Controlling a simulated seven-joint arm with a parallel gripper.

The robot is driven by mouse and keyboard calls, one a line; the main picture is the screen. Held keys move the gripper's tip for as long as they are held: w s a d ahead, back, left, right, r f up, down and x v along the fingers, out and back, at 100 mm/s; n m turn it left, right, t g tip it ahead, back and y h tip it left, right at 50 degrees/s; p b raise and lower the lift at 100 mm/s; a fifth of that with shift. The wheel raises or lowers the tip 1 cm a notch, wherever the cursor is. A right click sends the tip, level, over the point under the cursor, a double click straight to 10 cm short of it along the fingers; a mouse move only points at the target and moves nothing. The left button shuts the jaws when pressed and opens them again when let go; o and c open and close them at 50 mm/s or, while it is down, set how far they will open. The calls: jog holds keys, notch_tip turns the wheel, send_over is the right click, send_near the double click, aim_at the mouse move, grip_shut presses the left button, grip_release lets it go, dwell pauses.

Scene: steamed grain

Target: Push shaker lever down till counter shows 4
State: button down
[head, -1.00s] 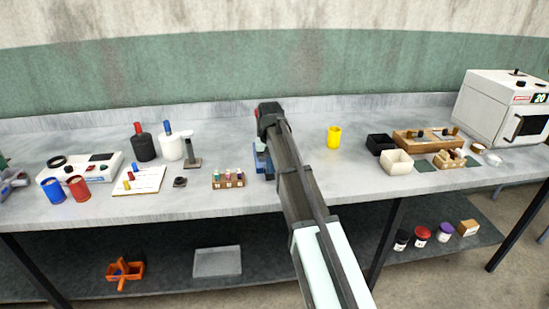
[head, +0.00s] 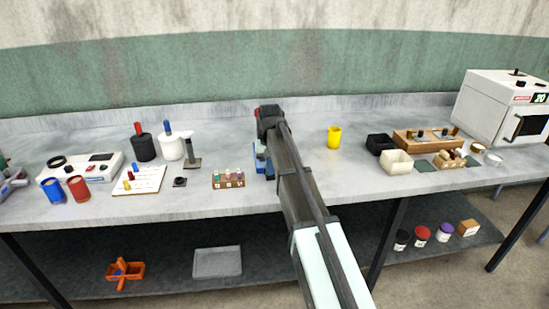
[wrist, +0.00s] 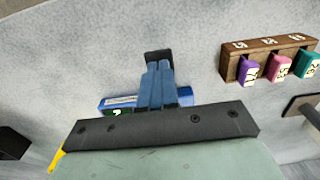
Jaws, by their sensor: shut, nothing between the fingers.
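The blue shaker (head: 260,160) stands on the bench, mostly hidden behind my arm in the head view. In the wrist view its blue body and pale top (wrist: 118,102) show beneath my gripper, with a small green counter (wrist: 118,113) that seems to read 2, though it is partly covered. My gripper (wrist: 158,66) is shut and empty, its bluish fingers together over the shaker. A black piece (wrist: 158,55) shows at the fingertips. I cannot tell whether it is the lever, or whether the fingers touch it. In the head view the fingers are hidden behind the arm.
A yellow cup (head: 334,137) stands to the right. Bottles (head: 143,148) and a stand (head: 193,153) are farther left. Bench between shaker and cup is clear.

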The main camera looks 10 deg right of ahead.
jog(key=shift+f, duration=1.1)
jog(key=shift+r, duration=3.05)
jog(key=shift+r, duration=0.1)
jog(key=shift+f, duration=1.7)
jog(key=shift+f, duration=0.2)
